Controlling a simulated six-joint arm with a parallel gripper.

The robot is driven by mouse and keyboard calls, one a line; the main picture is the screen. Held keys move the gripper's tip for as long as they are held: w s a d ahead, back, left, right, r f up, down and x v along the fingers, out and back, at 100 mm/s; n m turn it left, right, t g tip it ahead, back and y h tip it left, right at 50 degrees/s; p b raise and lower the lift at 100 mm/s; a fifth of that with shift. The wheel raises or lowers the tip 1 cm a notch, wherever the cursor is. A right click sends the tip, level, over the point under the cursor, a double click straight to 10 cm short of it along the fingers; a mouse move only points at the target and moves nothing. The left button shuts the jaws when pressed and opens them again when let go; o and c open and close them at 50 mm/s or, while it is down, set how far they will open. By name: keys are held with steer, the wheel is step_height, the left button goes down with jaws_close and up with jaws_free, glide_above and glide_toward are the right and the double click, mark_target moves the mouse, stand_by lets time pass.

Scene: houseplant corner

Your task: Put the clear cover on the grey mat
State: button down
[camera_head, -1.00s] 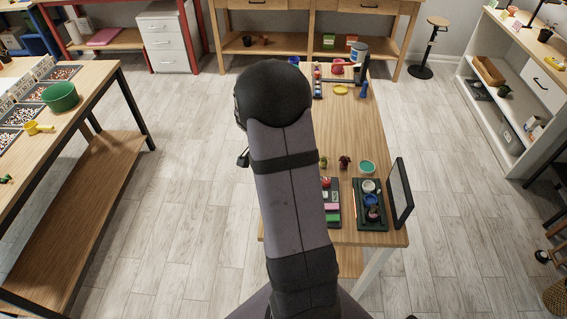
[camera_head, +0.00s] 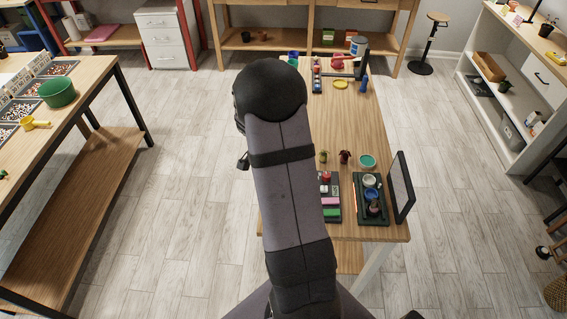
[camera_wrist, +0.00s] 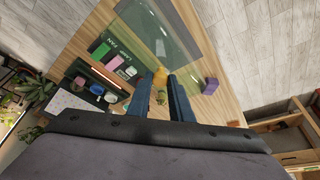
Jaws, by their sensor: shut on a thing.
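My gripper (camera_wrist: 163,78) points down over the wooden table in the wrist view, its two dark blue fingers close together. It is shut on the clear cover (camera_wrist: 187,42), a see-through, faintly green pane reaching out beyond the fingertips. A small yellow piece shows at the fingertips; I cannot tell whether it is part of the cover. A greyish area shows through the pane; I cannot tell whether it is the grey mat. In the head view my arm hides the gripper and the cover, and I make out no grey mat there.
On the table (camera_head: 352,120) stand a black tray with coloured pieces (camera_head: 331,202), a dark tray with small pots (camera_head: 372,203), an upright dark-framed panel (camera_head: 402,187), a teal pot (camera_head: 367,161) and a yellow disc (camera_head: 340,85). A purple block (camera_wrist: 210,86) is right of the fingers.

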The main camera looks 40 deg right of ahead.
steer(key=shift+f+b, duration=2)
steer(key=shift+b, duration=0.3)
steer(key=shift+f+b, duration=0.15)
steer(key=shift+b, duration=0.4)
steer(key=c, duration=1)
jaws_free()
steer(key=shift+r+p, duration=1.9)
steer(key=shift+r, duration=1.65)
